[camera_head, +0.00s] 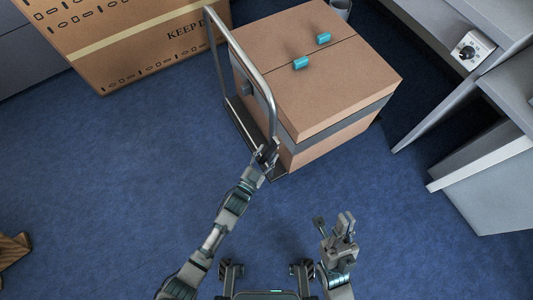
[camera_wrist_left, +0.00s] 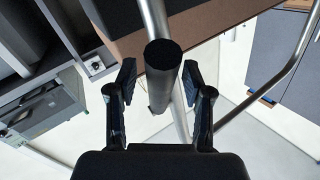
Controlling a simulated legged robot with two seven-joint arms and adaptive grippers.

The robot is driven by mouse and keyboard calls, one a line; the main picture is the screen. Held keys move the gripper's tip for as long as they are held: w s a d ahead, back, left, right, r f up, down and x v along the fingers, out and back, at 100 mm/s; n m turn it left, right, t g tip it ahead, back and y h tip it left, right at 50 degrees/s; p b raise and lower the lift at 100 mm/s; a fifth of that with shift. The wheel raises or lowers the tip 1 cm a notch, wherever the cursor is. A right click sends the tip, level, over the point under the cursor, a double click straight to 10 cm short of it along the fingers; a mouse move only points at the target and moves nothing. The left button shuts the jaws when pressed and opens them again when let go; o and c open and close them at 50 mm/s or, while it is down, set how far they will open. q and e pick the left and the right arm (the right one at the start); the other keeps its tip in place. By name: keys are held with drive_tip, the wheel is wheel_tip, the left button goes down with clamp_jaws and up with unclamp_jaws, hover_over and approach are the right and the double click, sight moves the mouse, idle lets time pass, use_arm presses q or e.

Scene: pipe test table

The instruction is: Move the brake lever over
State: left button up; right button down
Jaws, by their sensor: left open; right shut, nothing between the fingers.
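A dark cylindrical lever with a flat round end (camera_wrist_left: 161,62), which looks like the brake lever, stands beside the cart's metal handle tube (camera_wrist_left: 154,18) in the left wrist view. My left gripper (camera_wrist_left: 160,90) is open, with one finger on each side of the lever; I cannot tell whether they touch it. In the head view my left gripper (camera_head: 266,154) is at the near end of the cart handle (camera_head: 247,65), and hides the lever there. My right gripper (camera_head: 344,224) is shut and empty, low in the head view, apart from the cart.
A strapped cardboard box (camera_head: 345,85) sits on the cart, with two teal pieces (camera_head: 301,63) (camera_head: 323,38) on top. A large carton (camera_head: 120,45) stands at the back left. Grey furniture (camera_head: 485,160) with a dial box (camera_head: 473,50) is at right.

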use_arm(q)
clamp_jaws()
